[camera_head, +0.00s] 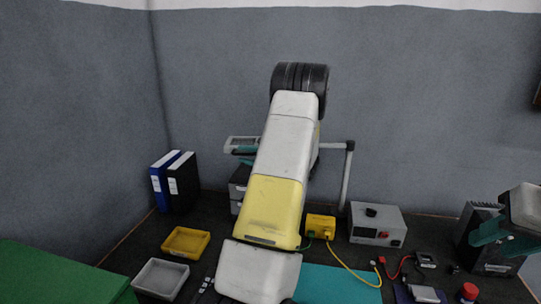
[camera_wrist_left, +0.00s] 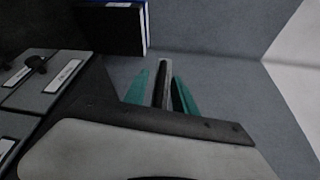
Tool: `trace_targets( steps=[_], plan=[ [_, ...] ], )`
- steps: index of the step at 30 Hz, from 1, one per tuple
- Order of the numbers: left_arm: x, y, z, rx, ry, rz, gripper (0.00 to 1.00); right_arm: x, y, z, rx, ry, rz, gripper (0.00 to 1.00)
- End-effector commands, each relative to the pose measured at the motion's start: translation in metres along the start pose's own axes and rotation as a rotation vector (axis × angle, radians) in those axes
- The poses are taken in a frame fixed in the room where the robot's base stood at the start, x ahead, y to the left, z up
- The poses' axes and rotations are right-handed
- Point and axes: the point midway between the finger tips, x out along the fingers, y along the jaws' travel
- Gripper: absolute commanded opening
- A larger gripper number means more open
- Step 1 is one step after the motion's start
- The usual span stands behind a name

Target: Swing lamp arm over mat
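The lamp has a light post (camera_head: 347,180) at the back, a horizontal arm (camera_head: 331,145) reaching left, and a flat pale head (camera_head: 241,140) at its left end. My left arm hides the middle of the lamp arm. My left gripper (camera_head: 240,152) is at the lamp head. In the left wrist view its teal fingers (camera_wrist_left: 161,92) stand either side of a narrow grey lamp part (camera_wrist_left: 163,78), with a gap showing on the left. The teal mat (camera_head: 338,287) lies at the front, partly behind my arm. My right gripper (camera_head: 503,240) is at the right edge, its fingers apart and seemingly empty.
Blue and black binders (camera_head: 175,182), a yellow tray (camera_head: 186,242) and a grey tray (camera_head: 160,278) stand left. Drawers (camera_head: 238,186) are beside my left arm. A yellow box (camera_head: 320,226), grey power supply (camera_head: 377,225) and black heatsink unit (camera_head: 478,218) stand right.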

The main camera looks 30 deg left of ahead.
Motion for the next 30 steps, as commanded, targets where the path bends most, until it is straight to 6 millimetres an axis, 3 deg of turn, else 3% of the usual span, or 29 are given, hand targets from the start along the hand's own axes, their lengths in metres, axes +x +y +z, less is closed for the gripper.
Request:
trace_targets(
  steps=[8,12,13,30],
  plan=[
    [0.0017,0.0001,0.0001,0.001,0.0,0.0,0.3,0.0,0.0,0.0,0.0,0.0,0.0,0.36],
    [0.0016,0.0002,0.0001,0.0,0.0,0.0,0.03,0.0,0.0,0.0,0.0,0.0,0.0,0.36],
    [0.0016,0.0002,0.0001,0.0,0.0,0.0,0.0,0.0,0.0,0.0,0.0,0.0,0.0,0.36],
    [0.0015,0.0005,0.0003,0.001,0.0,0.001,0.0,0.0,0.0,0.0,0.0,0.0,0.0,0.36]
  ],
)
